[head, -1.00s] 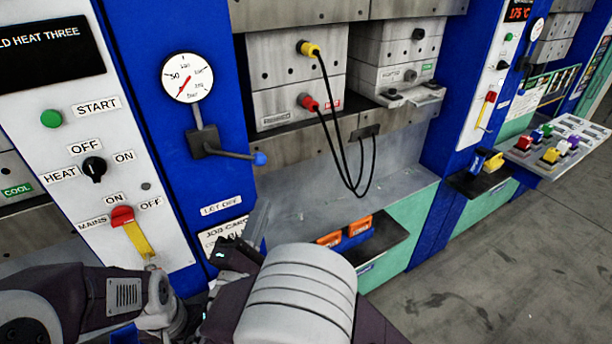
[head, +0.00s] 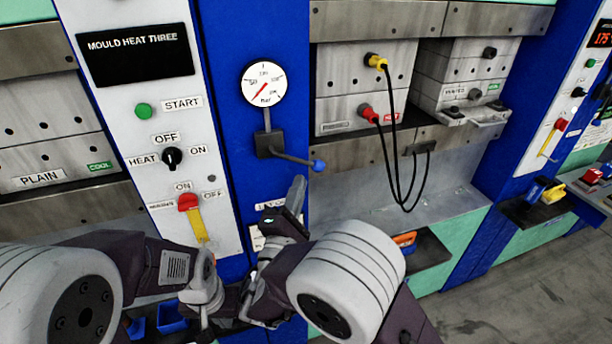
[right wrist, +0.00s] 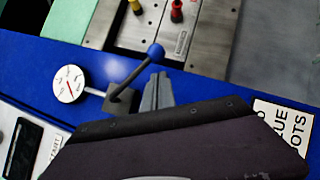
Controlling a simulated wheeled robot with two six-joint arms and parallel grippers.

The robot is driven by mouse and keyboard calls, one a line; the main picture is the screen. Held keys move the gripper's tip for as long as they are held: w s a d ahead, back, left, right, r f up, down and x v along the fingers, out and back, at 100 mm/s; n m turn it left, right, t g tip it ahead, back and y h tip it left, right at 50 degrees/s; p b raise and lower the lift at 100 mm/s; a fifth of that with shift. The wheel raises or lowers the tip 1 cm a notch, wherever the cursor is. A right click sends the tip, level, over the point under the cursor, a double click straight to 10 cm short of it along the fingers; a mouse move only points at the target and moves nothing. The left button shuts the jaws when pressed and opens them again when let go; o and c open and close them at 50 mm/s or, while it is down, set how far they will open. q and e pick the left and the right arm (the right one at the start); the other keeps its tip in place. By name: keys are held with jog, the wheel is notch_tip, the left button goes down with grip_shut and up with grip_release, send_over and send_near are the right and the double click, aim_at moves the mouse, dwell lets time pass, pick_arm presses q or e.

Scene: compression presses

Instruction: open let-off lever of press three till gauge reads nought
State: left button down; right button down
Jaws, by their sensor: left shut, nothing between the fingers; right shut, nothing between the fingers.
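The let-off lever (head: 292,158) of press three is a grey bar running right and slightly down from a dark hub to a blue ball (head: 319,165). Above it, the round white gauge (head: 264,83) has a red needle slanting to the lower left; its exact reading is too small to tell. My right gripper (head: 298,192) is shut and empty, just below the lever, apart from it in the head view. In the right wrist view its fingertips (right wrist: 157,88) are close beside the lever (right wrist: 134,73) and ball (right wrist: 155,51). My left gripper (head: 206,282) is shut and empty, low beside the control panel.
The control panel's red-and-yellow mains switch (head: 191,213) is just above my left gripper. Black cables (head: 388,165) hang from yellow and red plugs on the mould to the right. A dark shelf (head: 432,255) stands right of my right arm.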

aim_at(312, 167)
jog(key=shift+w+d+r, duration=0.3)
jog(key=shift+d+r, duration=0.2)
jog(key=shift+d, duration=0.3)
jog(key=shift+w+d+r+n+t+y+b, duration=0.15)
jog(key=shift+d+n+t+b, duration=0.15)
jog(key=shift+n+b, duration=0.3)
jog(key=shift+d+r+n+t+y+b, duration=0.15)
jog(key=shift+d+n+t+b, duration=0.15)
jog(key=shift+n+b, duration=0.25)
jog(key=shift+r, duration=0.35)
jog(key=shift+a, duration=0.1)
